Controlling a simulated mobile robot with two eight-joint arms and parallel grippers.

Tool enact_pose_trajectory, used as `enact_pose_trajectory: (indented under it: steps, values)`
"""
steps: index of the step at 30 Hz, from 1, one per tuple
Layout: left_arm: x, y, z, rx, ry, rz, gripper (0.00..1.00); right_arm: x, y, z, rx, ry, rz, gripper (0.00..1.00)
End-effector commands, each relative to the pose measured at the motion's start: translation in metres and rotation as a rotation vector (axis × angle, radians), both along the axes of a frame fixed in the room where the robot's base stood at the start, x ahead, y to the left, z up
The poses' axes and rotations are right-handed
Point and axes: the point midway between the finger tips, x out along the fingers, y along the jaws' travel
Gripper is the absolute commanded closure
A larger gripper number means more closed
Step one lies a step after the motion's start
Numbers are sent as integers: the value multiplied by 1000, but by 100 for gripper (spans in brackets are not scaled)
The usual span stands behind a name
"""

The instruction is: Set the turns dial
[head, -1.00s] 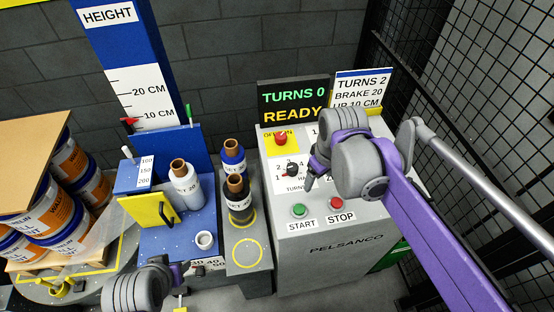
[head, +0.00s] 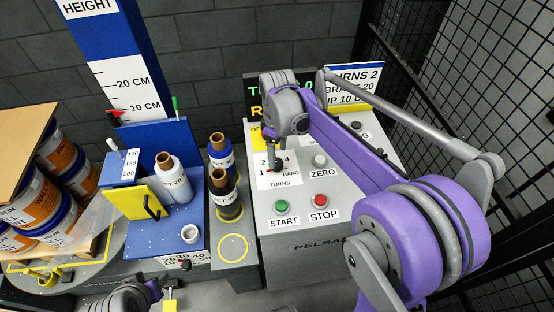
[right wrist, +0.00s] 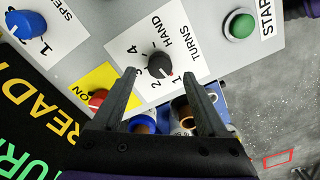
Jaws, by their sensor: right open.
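The turns dial (right wrist: 158,65) is a black knob on a white plate marked 1, 2, 3, 4 and HAND in the right wrist view. Its red mark is on the side by the 1. My right gripper (right wrist: 158,74) is open, with its two dark fingertips either side of the dial in the picture; I cannot tell if they touch it. In the head view the right gripper (head: 278,161) hangs over the dial and hides most of it. My left gripper (head: 157,289) is low at the bottom edge, its jaws unclear.
Start (head: 281,206) and stop (head: 319,201) buttons sit below the dial, a zero button (head: 319,161) to its right. A card (head: 357,88) reads TURNS 2, BRAKE 20, UP 10 CM. My right arm covers much of the display (head: 253,97). Film rolls (head: 224,194) stand left of the panel.

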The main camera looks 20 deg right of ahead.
Motion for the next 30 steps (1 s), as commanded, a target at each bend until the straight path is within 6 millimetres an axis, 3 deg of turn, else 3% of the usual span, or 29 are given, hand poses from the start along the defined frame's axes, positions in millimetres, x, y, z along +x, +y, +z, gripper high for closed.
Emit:
enact_pose_trajectory:
  steps: [7,19,30]
  values:
    - [-1,0,-3,0,2,0,50,0,0,-34,0,0,0,24]
    - [-1,0,-3,0,2,0,50,0,0,-40,0,-1,-1,26]
    - [-1,0,-3,0,2,0,50,0,0,-40,-1,-1,-1,93]
